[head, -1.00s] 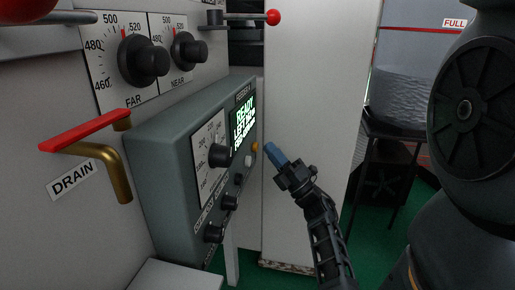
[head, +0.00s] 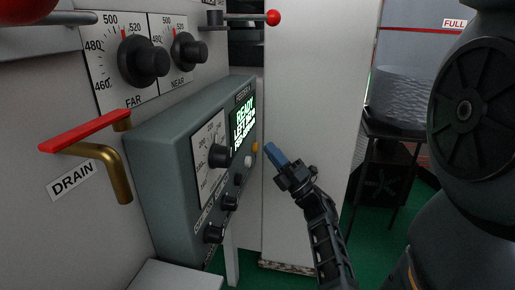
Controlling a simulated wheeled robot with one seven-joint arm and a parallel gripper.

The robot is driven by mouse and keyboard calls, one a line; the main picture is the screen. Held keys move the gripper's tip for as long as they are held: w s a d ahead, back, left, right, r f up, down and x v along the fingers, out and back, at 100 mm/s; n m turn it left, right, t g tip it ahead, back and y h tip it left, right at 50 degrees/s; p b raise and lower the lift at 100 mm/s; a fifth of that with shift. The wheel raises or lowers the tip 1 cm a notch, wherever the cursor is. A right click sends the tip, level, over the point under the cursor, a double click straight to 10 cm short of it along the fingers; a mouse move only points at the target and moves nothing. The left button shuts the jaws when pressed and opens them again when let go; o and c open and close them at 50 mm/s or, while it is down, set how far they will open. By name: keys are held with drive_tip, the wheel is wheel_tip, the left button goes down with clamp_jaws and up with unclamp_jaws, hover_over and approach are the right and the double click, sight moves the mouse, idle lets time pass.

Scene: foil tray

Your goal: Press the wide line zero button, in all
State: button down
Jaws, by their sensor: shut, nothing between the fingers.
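A grey control box (head: 165,170) stands out from the wall, its front panel seen at a steep slant. Its screen (head: 244,122) glows green with text whose first line reads READY. Near the panel's right edge are a whitish button (head: 248,160) and an orange-yellow button (head: 254,147). The labels are too slanted and small to read, so I cannot tell which one is the zero button. My gripper (head: 271,151), with blue fingertips, is shut and empty. It is just right of the orange-yellow button in the picture, with a small gap showing.
Several black knobs, one of them a dial knob (head: 219,155), stick out of the panel. A red-handled drain valve (head: 85,132) is at left. FAR (head: 144,62) and NEAR (head: 187,51) dials are above. A pale upright panel (head: 310,100) stands behind my gripper.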

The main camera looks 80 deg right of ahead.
drive_tip(key=shift+w, duration=0.1)
idle(0.7)
drive_tip(key=shift+w, duration=0.3)
drive_tip(key=shift+w+b, duration=0.35)
drive_tip(key=shift+w, duration=0.1)
idle(0.9)
drive_tip(key=shift+s, duration=0.85)
drive_tip(key=shift+s, duration=2.5)
drive_tip(key=shift+s+a, duration=0.1)
